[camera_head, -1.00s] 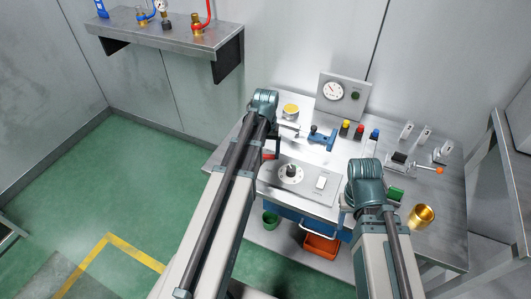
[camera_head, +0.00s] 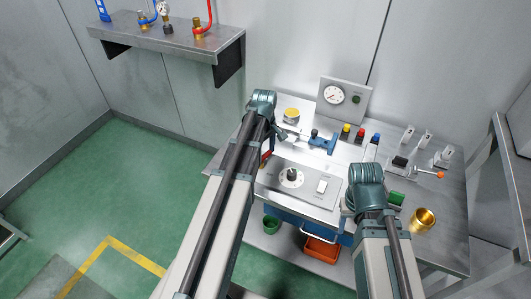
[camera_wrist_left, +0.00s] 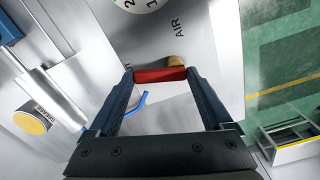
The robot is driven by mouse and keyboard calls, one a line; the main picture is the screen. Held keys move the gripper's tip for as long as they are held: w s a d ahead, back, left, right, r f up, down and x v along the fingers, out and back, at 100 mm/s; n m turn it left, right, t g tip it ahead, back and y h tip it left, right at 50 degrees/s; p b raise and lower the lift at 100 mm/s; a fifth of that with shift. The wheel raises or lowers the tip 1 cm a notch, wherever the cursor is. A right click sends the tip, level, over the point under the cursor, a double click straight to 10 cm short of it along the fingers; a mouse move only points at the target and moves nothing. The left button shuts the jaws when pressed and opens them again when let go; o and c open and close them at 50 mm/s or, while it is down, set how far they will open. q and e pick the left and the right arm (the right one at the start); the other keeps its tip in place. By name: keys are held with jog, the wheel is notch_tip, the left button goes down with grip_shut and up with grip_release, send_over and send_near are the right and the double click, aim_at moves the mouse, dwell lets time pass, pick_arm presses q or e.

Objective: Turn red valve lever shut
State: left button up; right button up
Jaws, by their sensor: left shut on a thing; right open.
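The red valve lever (camera_wrist_left: 160,75) lies between the two dark fingers of my left gripper (camera_wrist_left: 161,77), which is shut on it. A brass valve part (camera_wrist_left: 176,61) shows just behind the lever, beside the AIR lettering on a metal panel. In the head view a little of the red lever (camera_head: 266,155) shows beside my left arm, and the left gripper's fingers are mostly hidden there. My right gripper (camera_head: 367,185) is over the right part of the bench; its fingertips are hidden under the wrist, and nothing is seen in it.
A panel with a dial (camera_head: 291,176) lies right of the lever. A gauge box (camera_head: 343,98), blue vise (camera_head: 321,139), yellow-topped round part (camera_head: 292,115) and coloured buttons (camera_head: 359,134) stand behind. A brass cup (camera_head: 422,219) stands at the right. A blue hook (camera_wrist_left: 138,103) is near the left fingers.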

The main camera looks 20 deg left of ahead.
pick_arm(q)
jog(key=shift+a+n, duration=0.25)
jog(key=shift+n, duration=1.35)
jog(key=o, duration=1.2)
jog(key=shift+c, duration=0.2)
jog(key=shift+w+r, duration=0.1)
jog(key=shift+r, duration=0.05)
notch_tip(320, 180, up, 14)
jog(key=p, duration=1.3)
jog(key=shift+f+p, duration=0.25)
jog(key=shift+p, duration=0.15)
